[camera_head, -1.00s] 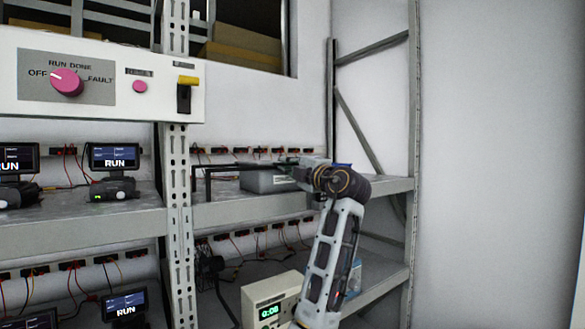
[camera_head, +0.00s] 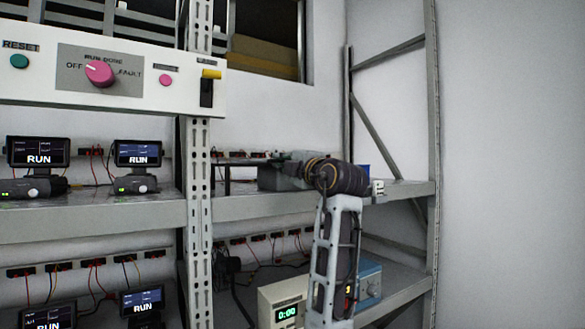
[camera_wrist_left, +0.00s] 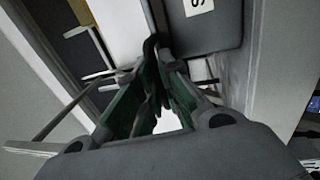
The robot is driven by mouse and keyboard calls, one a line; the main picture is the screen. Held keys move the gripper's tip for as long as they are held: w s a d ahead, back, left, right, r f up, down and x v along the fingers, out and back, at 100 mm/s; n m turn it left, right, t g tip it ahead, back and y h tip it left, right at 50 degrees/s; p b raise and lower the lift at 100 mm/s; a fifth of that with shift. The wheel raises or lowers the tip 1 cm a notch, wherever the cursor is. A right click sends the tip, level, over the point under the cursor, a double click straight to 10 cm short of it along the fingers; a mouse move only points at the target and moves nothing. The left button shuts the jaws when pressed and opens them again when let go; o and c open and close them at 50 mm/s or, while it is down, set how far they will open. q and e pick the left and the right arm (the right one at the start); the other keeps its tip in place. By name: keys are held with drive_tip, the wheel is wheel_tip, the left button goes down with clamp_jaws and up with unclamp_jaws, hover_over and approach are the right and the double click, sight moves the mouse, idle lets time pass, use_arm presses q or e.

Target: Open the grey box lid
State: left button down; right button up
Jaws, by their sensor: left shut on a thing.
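The grey box (camera_head: 268,179) stands on the upper shelf, right of the upright post, largely hidden behind my left gripper and wrist. My left gripper (camera_head: 283,162) is at the top of the box in the head view. In the left wrist view, the grey box (camera_wrist_left: 205,30) with a white label is at the top. My left gripper's fingers (camera_wrist_left: 153,75) come together beside its left edge, shut on a dark piece that looks like part of the lid. I cannot see clearly where the lid and box meet. My right gripper is not in view.
A white control panel (camera_head: 130,95) hangs at the left front. The upright post (camera_head: 198,230) stands left of the box. Several RUN screens stand on the left shelves. A box with a green display (camera_head: 278,308) and a blue one (camera_head: 369,280) are on the lower shelf.

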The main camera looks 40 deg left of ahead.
sight(266, 161)
use_arm(q)
drive_tip(key=s, duration=0.1)
drive_tip(key=s+a+b, duration=0.1)
drive_tip(key=s, duration=0.1)
drive_tip(key=s+a+b, duration=0.1)
drive_tip(key=s, duration=0.1)
drive_tip(key=shift+a, duration=0.1)
drive_tip(key=c, duration=1.6)
unclamp_jaws()
drive_tip(key=shift+o, duration=0.2)
drive_tip(key=v, duration=1.2)
